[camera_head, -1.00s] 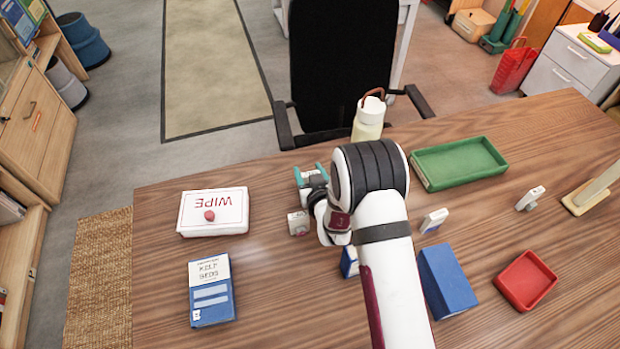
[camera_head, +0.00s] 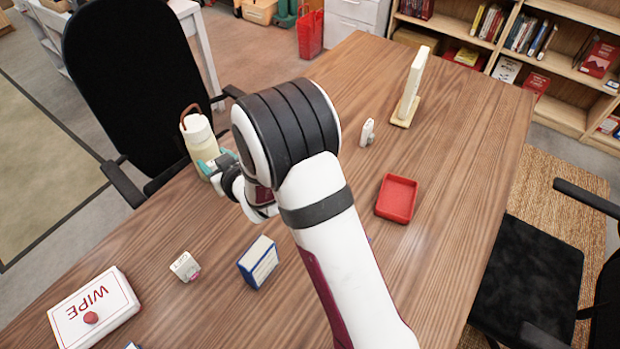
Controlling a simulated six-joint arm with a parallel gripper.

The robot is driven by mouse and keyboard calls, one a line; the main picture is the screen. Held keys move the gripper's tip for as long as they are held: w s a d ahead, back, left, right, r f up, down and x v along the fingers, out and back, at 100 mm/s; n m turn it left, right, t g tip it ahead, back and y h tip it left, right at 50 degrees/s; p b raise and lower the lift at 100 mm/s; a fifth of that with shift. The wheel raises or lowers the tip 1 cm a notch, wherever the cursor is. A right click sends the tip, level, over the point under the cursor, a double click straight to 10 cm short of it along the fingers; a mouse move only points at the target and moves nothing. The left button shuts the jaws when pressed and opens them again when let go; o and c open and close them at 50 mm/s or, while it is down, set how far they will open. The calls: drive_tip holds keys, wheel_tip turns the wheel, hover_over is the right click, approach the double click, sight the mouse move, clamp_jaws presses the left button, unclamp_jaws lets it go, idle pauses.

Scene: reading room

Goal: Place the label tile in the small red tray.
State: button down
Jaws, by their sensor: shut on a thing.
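The small red tray (camera_head: 411,211) lies empty on the wooden table, right of my arm. My gripper (camera_head: 216,164) is left of my wrist, with its teal fingers in front of the pale bottle's lower body. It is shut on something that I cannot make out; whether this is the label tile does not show. A small white piece with dark marks (camera_head: 183,266) stands on the table below my gripper in the picture. Another small white piece (camera_head: 367,132) stands beyond the red tray. I cannot tell whether either is a label tile.
The pale bottle (camera_head: 197,131) stands behind my gripper. My arm hides the table's middle. Bare wood surrounds the red tray. Black chairs (camera_head: 135,75) flank the table.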

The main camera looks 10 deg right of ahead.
drive_tip(key=d+m+t+h, duration=0.2)
drive_tip(key=d+m+h, duration=0.25)
drive_tip(key=d, duration=2.05)
drive_tip(key=s+d+m+h, duration=0.2)
drive_tip(key=s+d, duration=0.3)
drive_tip(key=d, duration=0.3)
drive_tip(key=s+d+r+m+g+h, duration=0.1)
drive_tip(key=s+d+m+h, duration=0.15)
drive_tip(key=s+d, duration=0.4)
drive_tip(key=s+d+m+h, duration=0.1)
drive_tip(key=s+d+h, duration=0.2)
drive_tip(key=d, duration=0.7)
hover_over(396, 191)
drive_tip(key=shift+m, duration=0.3)
wheel_tip(396, 191, down, 7)
drive_tip(key=shift+s+r, duration=0.1)
drive_tip(key=shift+r, duration=0.05)
drive_tip(key=shift+f, duration=1.9)
drive_tip(key=shift+c, duration=1.1)
unclamp_jaws()
drive_tip(key=shift+f, duration=0.15)
